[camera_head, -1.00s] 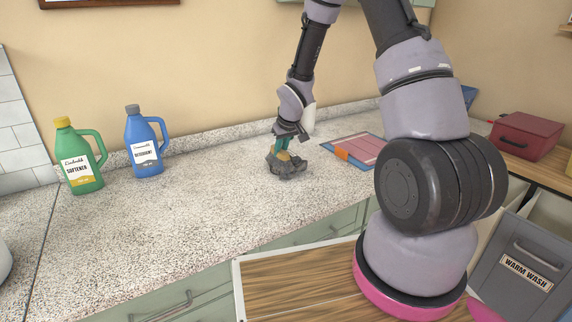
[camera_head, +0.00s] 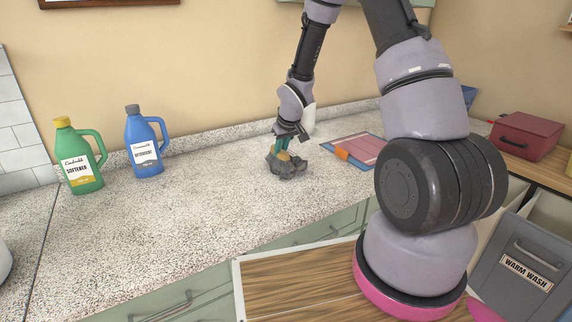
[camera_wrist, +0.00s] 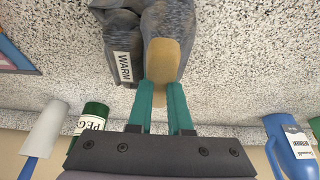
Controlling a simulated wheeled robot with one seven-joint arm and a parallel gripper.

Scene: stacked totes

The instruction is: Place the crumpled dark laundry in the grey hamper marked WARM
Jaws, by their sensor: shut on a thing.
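The crumpled dark grey laundry (camera_head: 288,168) is at the counter in the middle of the head view. I cannot tell whether it rests on the surface or is just above it. In the wrist view the laundry (camera_wrist: 178,25) has a tan patch and a white tag reading WARM. My gripper (camera_head: 283,146) points down at it, its green fingers shut on it. The fingers show close together at the tan patch in the wrist view (camera_wrist: 165,92). The grey hamper (camera_head: 510,288) stands at the lower right, with a label reading WARM WASH.
A green softener bottle (camera_head: 82,160) and a blue detergent bottle (camera_head: 145,145) stand at the back left. A pink board (camera_head: 358,148) lies right of the laundry. A red box (camera_head: 527,136) is at the far right. A green container marked PEGS (camera_wrist: 90,118) shows in the wrist view.

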